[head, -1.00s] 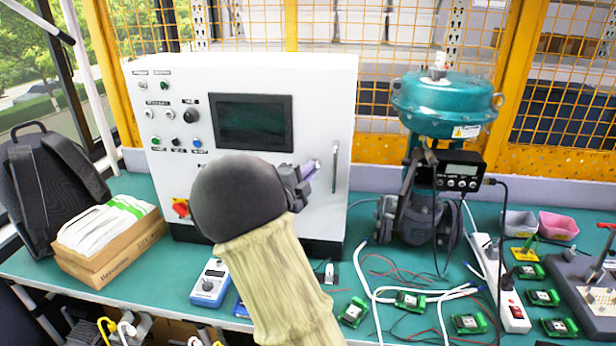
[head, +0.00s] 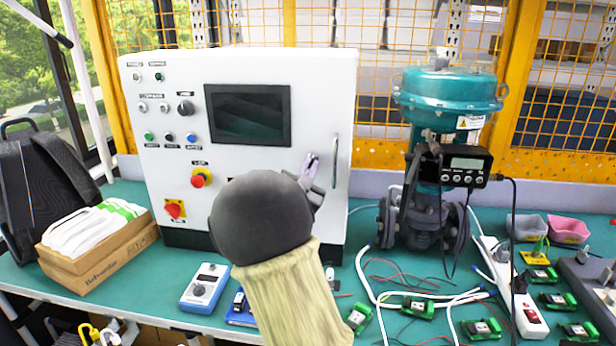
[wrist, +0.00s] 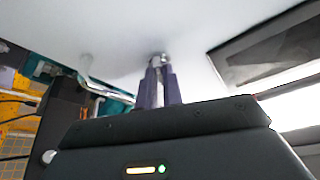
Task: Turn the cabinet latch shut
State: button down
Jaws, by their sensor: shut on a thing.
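The white control cabinet (head: 270,75) stands on the bench with its door facing me. The small metal latch (wrist: 158,58) is on the door, to the left of the upright door handle (head: 334,160). My gripper (head: 311,165) is at the latch, its two purple-grey fingers closed around it. In the wrist view my gripper (wrist: 159,75) points at the door with the latch between its fingertips. My wrist and fingers hide part of the lower door, and the fingers cover most of the latch, so its exact angle is hard to tell.
A teal valve actuator (head: 450,95) with a positioner (head: 466,165) stands right of the cabinet. Red emergency knobs (head: 200,178) are on the cabinet's left. A blue meter (head: 205,288), cables and green boards (head: 418,308) lie on the bench in front.

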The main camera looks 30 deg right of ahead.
jog(key=n+t+y, duration=0.1)
jog(key=n, duration=0.1)
jog(key=n+t+b, duration=0.1)
jog(key=n, duration=0.2)
jog(key=n+y+b, duration=0.1)
jog(key=n, duration=0.1)
jog(key=shift+s+d+f+n+t+y, duration=0.1)
jog(key=shift+f+n+t+y, duration=0.05)
jog(key=shift+n+t+y, duration=0.2)
jog(key=c, duration=1.5)
grip_release()
jog(key=shift+c, duration=0.2)
jog(key=b+v, duration=0.4)
jog(key=v, duration=1.3)
jog(key=shift+s+f, duration=0.15)
